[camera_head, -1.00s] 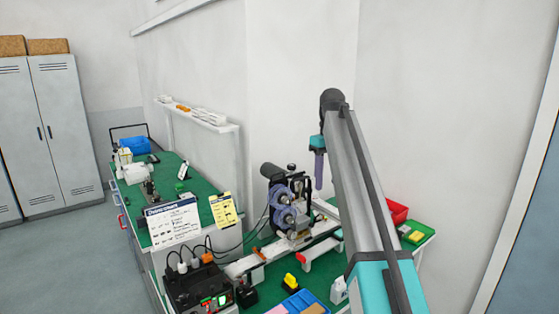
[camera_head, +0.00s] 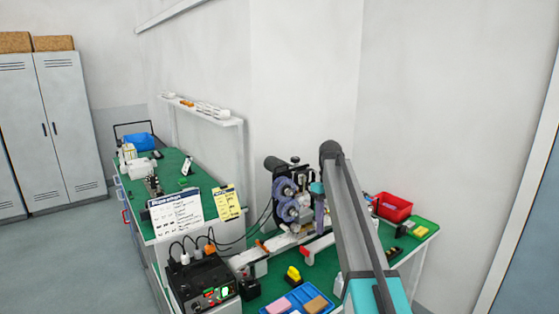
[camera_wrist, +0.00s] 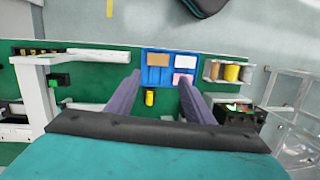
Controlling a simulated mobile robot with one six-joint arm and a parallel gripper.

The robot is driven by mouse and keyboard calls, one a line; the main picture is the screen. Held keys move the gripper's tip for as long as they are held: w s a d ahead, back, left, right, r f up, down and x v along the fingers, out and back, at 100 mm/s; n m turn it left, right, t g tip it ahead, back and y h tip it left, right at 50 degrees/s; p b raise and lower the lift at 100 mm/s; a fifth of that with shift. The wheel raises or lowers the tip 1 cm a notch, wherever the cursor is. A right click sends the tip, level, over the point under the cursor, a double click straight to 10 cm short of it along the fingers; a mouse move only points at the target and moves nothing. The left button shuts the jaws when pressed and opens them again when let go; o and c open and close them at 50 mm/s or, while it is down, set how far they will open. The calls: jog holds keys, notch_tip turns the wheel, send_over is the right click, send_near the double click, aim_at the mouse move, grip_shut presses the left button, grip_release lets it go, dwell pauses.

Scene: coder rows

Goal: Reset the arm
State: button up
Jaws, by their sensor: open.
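My arm (camera_head: 352,220), grey with teal parts, stretches up from the lower right of the head view. My gripper (camera_wrist: 160,80) shows in the wrist view as two dark purple fingers, apart, with nothing held between them. They point toward the green bench, and a blue tray (camera_wrist: 145,60) with tan, white and pink blocks lies beyond the tips. In the head view, a purple finger shows beside the machine with purple rollers (camera_head: 287,212); the arm hides much of the gripper.
A black control box (camera_head: 205,288) with plugged cables stands at front left of the bench. A yellow object (camera_head: 293,273) sits near the blue tray (camera_head: 288,309). A red bin (camera_head: 393,207) is at the right. A bare wall (camera_head: 440,110) rises behind.

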jog(key=s+f+g+b, duration=0.15)
jog(key=s+f, duration=0.55)
jog(key=f, duration=0.7)
jog(key=s+f+g+b, duration=0.15)
jog(key=s+f, duration=0.55)
jog(key=f, duration=0.8)
jog(key=s+f+g+b, duration=0.1)
jog(key=s+f+b, duration=0.2)
jog(key=s+f, duration=0.75)
jog(key=s+f+m+b, duration=0.4)
jog(key=s+f+m, duration=0.2)
jog(key=s+f, duration=2)
jog(key=shift+s+d+f+t, duration=0.2)
jog(key=shift+s+f+t, duration=0.1)
jog(key=shift+s, duration=1.95)
